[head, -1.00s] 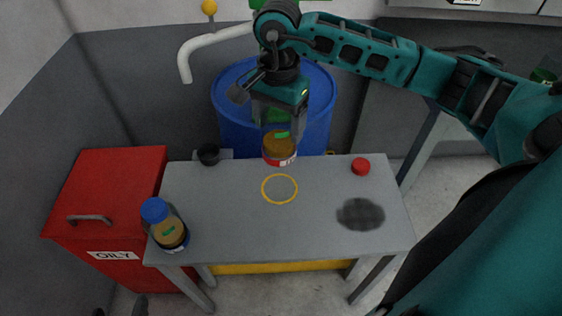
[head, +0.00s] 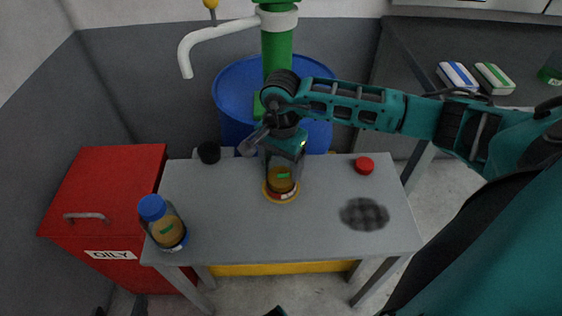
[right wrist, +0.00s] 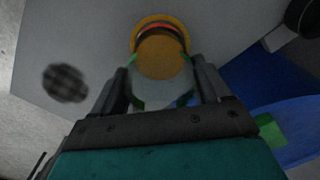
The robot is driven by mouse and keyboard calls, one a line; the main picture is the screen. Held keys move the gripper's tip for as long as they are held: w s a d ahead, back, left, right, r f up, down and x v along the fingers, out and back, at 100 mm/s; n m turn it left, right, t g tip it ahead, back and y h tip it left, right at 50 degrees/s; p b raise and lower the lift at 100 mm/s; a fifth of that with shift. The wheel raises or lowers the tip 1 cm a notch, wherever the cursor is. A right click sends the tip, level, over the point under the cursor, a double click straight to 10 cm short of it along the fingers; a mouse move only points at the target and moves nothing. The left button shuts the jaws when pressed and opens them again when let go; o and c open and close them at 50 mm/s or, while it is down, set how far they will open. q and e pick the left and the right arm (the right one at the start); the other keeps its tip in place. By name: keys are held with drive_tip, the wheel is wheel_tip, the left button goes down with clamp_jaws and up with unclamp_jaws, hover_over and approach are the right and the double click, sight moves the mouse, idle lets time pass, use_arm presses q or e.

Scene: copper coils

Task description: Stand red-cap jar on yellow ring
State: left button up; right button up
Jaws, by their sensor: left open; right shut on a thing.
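The jar (head: 280,181) has brown contents, a green mark and a red and white band near its base. My right gripper (head: 283,166) is shut on it from above and hides its top. The jar is upright over the yellow ring (head: 282,201), whose near edge shows around its base. I cannot tell whether it touches the table. In the right wrist view the jar (right wrist: 161,58) is between the fingers, with the yellow ring (right wrist: 157,18) beyond its base. A red cap (head: 364,166) lies apart on the table. My left gripper (head: 121,309) is open and empty, barely showing at the bottom edge.
The grey table (head: 220,225) is clear in front of the ring. A blue-capped jar (head: 163,222) stands at its front left, a black lid (head: 209,152) at the back left. A dark patch (head: 364,214) marks the right. A red bin (head: 100,205) stands left, a blue drum (head: 232,100) behind.

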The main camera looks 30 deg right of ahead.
drive_tip(key=shift+f, duration=0.15)
drive_tip(key=o, duration=1.1)
